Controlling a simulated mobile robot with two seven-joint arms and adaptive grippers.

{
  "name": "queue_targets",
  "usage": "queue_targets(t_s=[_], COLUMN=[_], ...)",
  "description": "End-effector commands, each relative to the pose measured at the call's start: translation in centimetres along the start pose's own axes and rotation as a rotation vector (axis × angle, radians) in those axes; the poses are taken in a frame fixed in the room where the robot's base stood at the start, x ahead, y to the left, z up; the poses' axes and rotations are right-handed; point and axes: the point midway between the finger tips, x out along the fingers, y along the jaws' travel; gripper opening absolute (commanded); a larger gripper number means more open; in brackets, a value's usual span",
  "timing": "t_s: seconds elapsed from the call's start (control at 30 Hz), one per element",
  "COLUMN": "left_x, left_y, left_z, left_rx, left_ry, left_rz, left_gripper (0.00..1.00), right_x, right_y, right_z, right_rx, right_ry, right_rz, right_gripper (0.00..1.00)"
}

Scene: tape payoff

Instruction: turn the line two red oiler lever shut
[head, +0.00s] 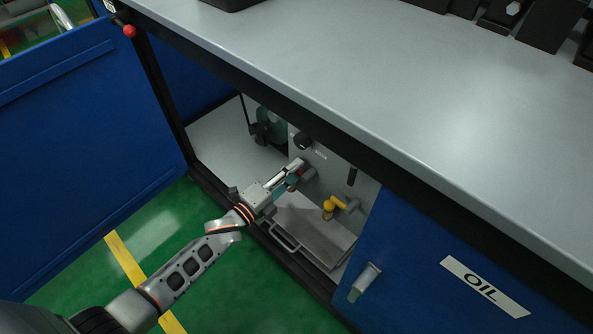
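My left gripper (297,172) reaches from the lower left into the open cabinet under the bench. Its fingertips are close to a grey fitting (309,173) on the light panel. A small reddish-brown part (293,187) shows just below the fingers; I cannot tell whether it belongs to the red oiler lever. The lever itself is not clearly visible, and the gripper covers much of that spot. Whether the fingers are open or shut on something cannot be made out. A yellow lever fitting (331,206) sits to the right of the gripper. My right gripper is not in view.
A grey tray with a handle (291,246) lies low in the cabinet. The grey bench top (400,100) overhangs the opening. Green floor lies in front.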

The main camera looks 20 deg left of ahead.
Motion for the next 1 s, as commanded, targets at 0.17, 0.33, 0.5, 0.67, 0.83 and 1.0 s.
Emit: queue_targets(t_s=[0.17, 0.33, 0.5, 0.67, 0.83, 1.0], left_x=[0.61, 0.64, 0.62, 0.61, 0.61, 0.62], left_y=[0.02, -0.05, -0.05, -0.05, 0.03, 0.27], left_z=[-0.02, 0.0, 0.01, 0.02, 0.02, 0.04], left_rx=[0.0, 0.0, 0.0, -0.001, -0.02, -0.084], left_ry=[0.0, 0.0, 0.0, 0.0, 0.0, -0.001], left_rz=[0.001, 0.0, 0.0, 0.0, 0.0, 0.0], left_gripper=[0.28, 0.28, 0.0, 0.0, 0.0, 0.0], right_x=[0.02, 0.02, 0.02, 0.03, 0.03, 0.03], right_y=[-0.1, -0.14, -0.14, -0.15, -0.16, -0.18], right_z=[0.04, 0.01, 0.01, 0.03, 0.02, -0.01], right_rx=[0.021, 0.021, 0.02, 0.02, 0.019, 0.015], right_ry=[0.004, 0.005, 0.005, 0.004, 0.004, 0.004], right_rz=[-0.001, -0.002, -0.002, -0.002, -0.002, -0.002], right_gripper=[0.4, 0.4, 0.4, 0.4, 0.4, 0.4])
